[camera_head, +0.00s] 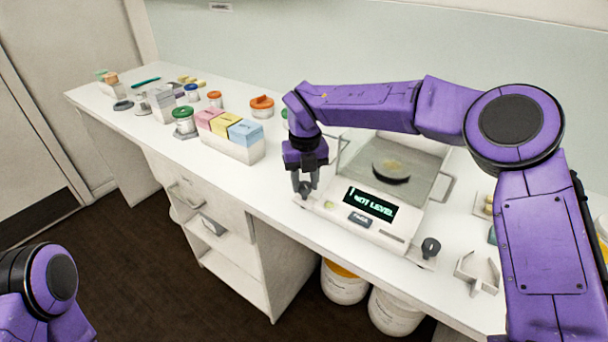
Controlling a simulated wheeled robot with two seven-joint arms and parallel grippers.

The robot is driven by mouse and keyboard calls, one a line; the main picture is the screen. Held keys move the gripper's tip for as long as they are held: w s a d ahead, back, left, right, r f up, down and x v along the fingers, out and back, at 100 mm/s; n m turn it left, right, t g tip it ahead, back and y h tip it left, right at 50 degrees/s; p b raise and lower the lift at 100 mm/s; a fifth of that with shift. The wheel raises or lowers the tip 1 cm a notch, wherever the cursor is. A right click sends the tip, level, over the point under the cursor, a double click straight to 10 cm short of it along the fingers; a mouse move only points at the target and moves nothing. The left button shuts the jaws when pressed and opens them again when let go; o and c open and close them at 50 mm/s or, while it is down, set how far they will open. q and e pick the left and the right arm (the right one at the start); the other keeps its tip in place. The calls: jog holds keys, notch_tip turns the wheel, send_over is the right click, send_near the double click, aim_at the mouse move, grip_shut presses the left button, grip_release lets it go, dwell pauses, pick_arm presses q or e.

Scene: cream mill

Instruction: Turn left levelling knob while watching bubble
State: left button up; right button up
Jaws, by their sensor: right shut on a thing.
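The white balance (385,228) sits on the counter, with a lit display (369,203) reading "NOT LEVEL". My right gripper (305,188) points down at the balance's front left corner and is shut on the left levelling knob, which the fingers mostly hide. A small greenish bubble level (329,206) shows just right of the fingers; its bubble is too small to read. The dark right levelling knob (430,248) stands free. Of my left arm only a link shows at lower left; its gripper is out of view.
A box with pink, yellow and blue packs (232,145) stands left of my right gripper. Several lidded jars, including an orange-lidded one (262,107), stand behind. A small white holder (478,272) is right of the balance. White buckets (395,311) stand below the counter.

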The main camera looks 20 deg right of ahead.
aim_at(304, 185)
jog(key=shift+f+n, duration=0.15)
jog(key=shift+n, duration=0.15)
jog(key=o, duration=1)
jog(key=shift+o, duration=0.2)
jog(key=shift+w+f, duration=0.1)
jog(key=shift+w, duration=0.1)
notch_tip(304, 185, up, 11)
jog(key=b, duration=0.1)
jog(key=shift+f, duration=0.2)
